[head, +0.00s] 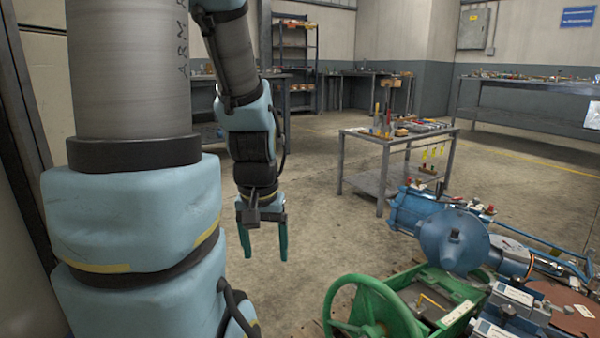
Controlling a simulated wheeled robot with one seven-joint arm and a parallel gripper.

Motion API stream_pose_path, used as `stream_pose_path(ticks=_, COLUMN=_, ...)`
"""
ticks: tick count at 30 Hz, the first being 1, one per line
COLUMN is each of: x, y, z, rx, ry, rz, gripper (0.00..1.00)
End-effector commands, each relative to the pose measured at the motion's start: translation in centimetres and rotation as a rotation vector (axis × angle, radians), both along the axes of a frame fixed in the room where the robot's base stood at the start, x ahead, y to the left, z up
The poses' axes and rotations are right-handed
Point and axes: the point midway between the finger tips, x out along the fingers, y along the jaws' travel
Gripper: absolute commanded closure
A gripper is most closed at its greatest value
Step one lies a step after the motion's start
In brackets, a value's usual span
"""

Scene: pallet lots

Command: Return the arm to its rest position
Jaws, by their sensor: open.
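My gripper (264,244) hangs at the end of my arm, left of the picture's middle, with its two teal fingers pointing down. The fingers are apart, with only the concrete floor visible between them, so it is open and empty. My arm, in light blue covers and grey tubes, fills the left side of the head view. Its forearm runs down to the gripper, which hangs clear of the objects around it.
A green machine with a handwheel (372,312) and blue machinery (453,240) stand at the lower right. A metal table (366,182) with tools stands beyond. Workbenches (525,88) and a shelf rack (296,55) line the back. Open floor (310,220) lies around the gripper.

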Motion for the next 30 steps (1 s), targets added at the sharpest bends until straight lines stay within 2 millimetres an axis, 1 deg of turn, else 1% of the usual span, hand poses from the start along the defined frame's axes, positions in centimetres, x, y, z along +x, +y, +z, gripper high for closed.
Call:
stream_pose_path(ticks=1, x=0.2, y=-0.1, z=1.9, rx=0.0, ry=0.0, rz=0.0, gripper=0.24)
stream_pose_path(ticks=5, x=0.2, y=-0.1, z=4.1, rx=-0.001, ry=0.001, rz=0.001, gripper=0.24)
stream_pose_path(ticks=11, x=0.2, y=-0.1, z=8.5, rx=-0.001, ry=0.001, rz=0.002, gripper=0.24)
stream_pose_path(ticks=18, x=0.2, y=-0.1, z=16.3, rx=-0.001, ry=0.001, rz=0.003, gripper=0.24)
stream_pose_path(ticks=26, x=0.2, y=-0.1, z=24.5, rx=-0.001, ry=0.002, rz=0.003, gripper=0.24)
stream_pose_path(ticks=30, x=0.2, y=-0.1, z=28.9, rx=-0.001, ry=0.002, rz=0.003, gripper=0.24)
